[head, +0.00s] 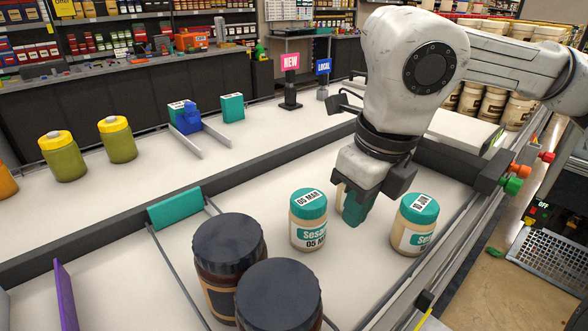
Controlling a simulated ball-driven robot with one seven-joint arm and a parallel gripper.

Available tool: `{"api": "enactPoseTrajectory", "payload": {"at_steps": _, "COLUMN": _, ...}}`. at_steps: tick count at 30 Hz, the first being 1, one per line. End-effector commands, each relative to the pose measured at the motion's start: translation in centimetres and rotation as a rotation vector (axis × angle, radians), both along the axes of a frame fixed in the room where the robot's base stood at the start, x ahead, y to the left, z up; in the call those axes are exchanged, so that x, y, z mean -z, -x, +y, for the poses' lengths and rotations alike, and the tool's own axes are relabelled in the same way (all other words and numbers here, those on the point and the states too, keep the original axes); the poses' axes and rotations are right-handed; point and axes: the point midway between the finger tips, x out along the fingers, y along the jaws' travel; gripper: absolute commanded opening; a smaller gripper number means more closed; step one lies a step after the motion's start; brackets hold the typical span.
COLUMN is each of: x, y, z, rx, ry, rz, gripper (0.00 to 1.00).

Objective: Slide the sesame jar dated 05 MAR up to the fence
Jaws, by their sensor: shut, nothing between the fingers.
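The sesame jar dated 05 MAR (309,222) stands upright on the white counter, with a teal lid and a cream body. My gripper (353,215) is shut and empty, pointing down just right of this jar, with a narrow gap showing between them. Another sesame jar, dated 10 JUN (416,225), stands to the right of my gripper. A teal upright plate (175,208) stands against the long dark rail (100,233), left of the jars; which of these is the fence I cannot tell.
Two dark-lidded brown jars (229,262) stand at the front, between the 05 MAR jar and the near edge. Thin dark rods (172,262) run from the teal plate. A purple divider (65,296) is at left. Yellow-lidded jars (118,140) stand beyond the rail.

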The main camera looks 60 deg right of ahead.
Motion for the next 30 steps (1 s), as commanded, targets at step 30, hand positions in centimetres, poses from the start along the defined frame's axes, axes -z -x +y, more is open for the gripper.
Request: {"api": "enactPoseTrajectory", "payload": {"at_steps": 30, "x": 1.8, "y": -11.4, "z": -3.3, "rx": -0.001, "ry": 0.001, "rz": 0.001, "gripper": 0.00}}
